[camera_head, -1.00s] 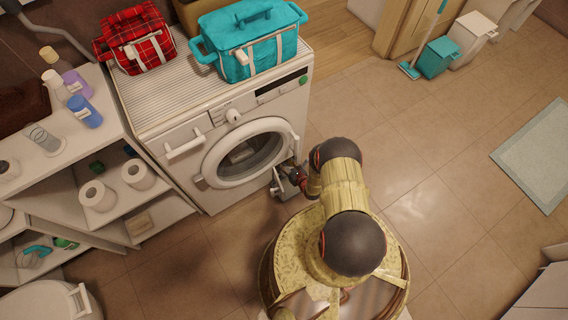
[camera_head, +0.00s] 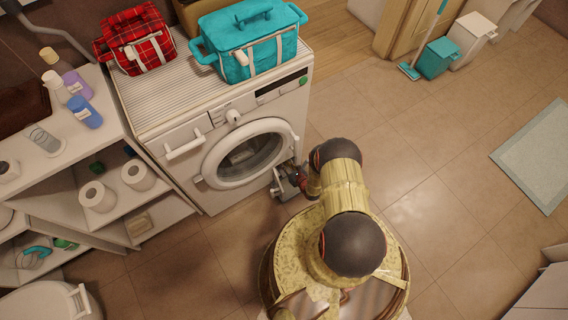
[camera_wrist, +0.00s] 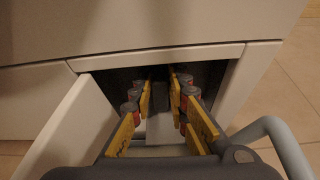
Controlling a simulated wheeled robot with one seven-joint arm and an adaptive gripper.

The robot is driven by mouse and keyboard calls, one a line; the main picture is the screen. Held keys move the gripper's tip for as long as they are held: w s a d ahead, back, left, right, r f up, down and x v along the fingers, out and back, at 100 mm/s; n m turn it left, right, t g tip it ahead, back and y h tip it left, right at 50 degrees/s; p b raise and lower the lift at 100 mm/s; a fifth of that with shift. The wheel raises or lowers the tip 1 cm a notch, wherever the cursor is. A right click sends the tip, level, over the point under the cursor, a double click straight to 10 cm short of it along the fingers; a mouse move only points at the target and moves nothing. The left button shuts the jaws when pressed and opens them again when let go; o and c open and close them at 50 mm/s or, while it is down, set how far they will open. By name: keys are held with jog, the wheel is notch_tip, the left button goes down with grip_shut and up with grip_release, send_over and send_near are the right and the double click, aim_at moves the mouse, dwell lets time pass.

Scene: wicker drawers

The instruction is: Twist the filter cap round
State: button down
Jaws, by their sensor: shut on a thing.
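The white washing machine (camera_head: 190,165) stands at the middle left of the head view. In the wrist view, a small hatch low in its front is open, with its flap (camera_wrist: 75,130) swung out to the left. A pale grey piece, seemingly the grip of the filter cap (camera_wrist: 163,126), shows between the yellow-padded fingers. My gripper (camera_wrist: 160,88) reaches into the dark opening and is shut on this piece. The rest of the cap is hidden by the fingers and shadow. In the head view my gripper (camera_head: 291,181) is small beside the machine's lower right front.
A pale curved bar (camera_wrist: 275,140) is close to my gripper's right in the wrist view. The round washer door (camera_head: 243,152) is above my gripper. Shelves (camera_head: 115,200) stand left of the machine. The tiled floor to the right is clear up to a mat (camera_head: 540,155).

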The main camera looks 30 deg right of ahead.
jog(key=shift+d, duration=0.1)
jog(key=m+y, duration=0.1)
jog(key=d+m, duration=0.1)
jog(key=shift+f+m+y, duration=0.15)
jog(key=shift+m+y, duration=0.15)
jog(key=shift+y, duration=0.1)
jog(key=shift+d+f+m+t+y, duration=0.2)
jog(key=shift+m+y, duration=0.2)
jog(key=shift+m, duration=0.25)
jog(key=shift+d+f+m+t+y, duration=0.1)
jog(key=shift+d+m+y, duration=0.1)
jog(key=shift+m+y, duration=0.35)
jog(key=shift+m, duration=0.3)
jog(key=c, duration=1.7)
grip_release()
jog(key=shift+d, duration=0.1)
jog(key=v, duration=1.2)
